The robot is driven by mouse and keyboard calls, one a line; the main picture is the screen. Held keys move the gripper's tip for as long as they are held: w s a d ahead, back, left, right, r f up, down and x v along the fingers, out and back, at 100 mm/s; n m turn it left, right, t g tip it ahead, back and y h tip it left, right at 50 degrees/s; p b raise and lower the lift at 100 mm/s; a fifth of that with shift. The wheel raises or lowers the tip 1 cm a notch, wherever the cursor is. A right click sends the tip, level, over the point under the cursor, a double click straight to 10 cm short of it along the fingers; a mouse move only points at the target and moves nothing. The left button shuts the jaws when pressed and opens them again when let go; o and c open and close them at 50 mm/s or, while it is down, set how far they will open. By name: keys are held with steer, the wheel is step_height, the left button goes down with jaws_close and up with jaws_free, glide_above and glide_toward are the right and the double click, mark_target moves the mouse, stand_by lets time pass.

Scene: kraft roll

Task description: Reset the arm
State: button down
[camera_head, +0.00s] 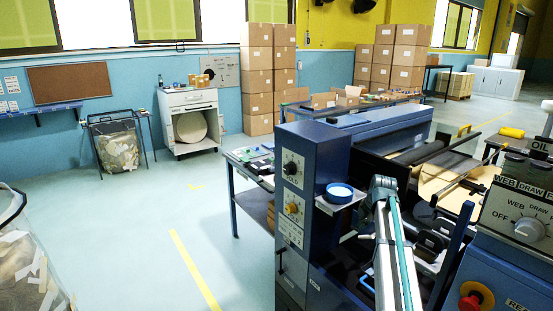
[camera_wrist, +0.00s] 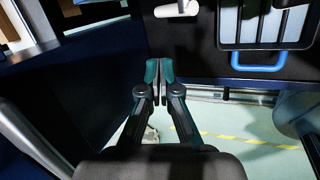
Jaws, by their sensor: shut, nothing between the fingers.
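My gripper (camera_wrist: 153,78) shows in the wrist view with its two teal-tipped fingers together and nothing between them. It hangs in front of dark machine panels, and the floor with a yellow line shows below it. In the head view my arm (camera_head: 395,250) reaches from the bottom edge in among the blue machines. The fingertips are hard to make out in that view. No held object shows.
A control panel (camera_head: 525,215) with a WEB DRAW dial and red button (camera_head: 476,297) stands at right. A blue handle (camera_wrist: 258,67) is near my gripper. Open floor (camera_head: 130,220) lies left.

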steer(key=s+a+f+m+g, duration=0.2)
steer(key=s+a+f+m, duration=0.65)
steer(key=s+f, duration=0.3)
steer(key=s+a+f+m+g, duration=0.1)
steer(key=s+a+f+m, duration=0.6)
steer(key=s+a+f, duration=0.4)
steer(key=s+f+m+g, duration=0.2)
steer(key=s+f, duration=0.6)
steer(key=s, duration=0.5)
steer(key=s+a+f+m+g, duration=0.1)
steer(key=s+f+m+g, duration=0.1)
steer(key=s+f, duration=0.7)
steer(key=s+a+f+m+g, duration=0.1)
steer(key=s+f+g, duration=0.3)
steer(key=s, duration=1.3)
step_height(320, 180, down, 5)
steer(key=shift+s+a+r+m, duration=0.2)
steer(key=shift+s+a+m, duration=0.1)
steer(key=shift+m, duration=0.55)
steer(key=c, duration=1.9)
jaws_free()
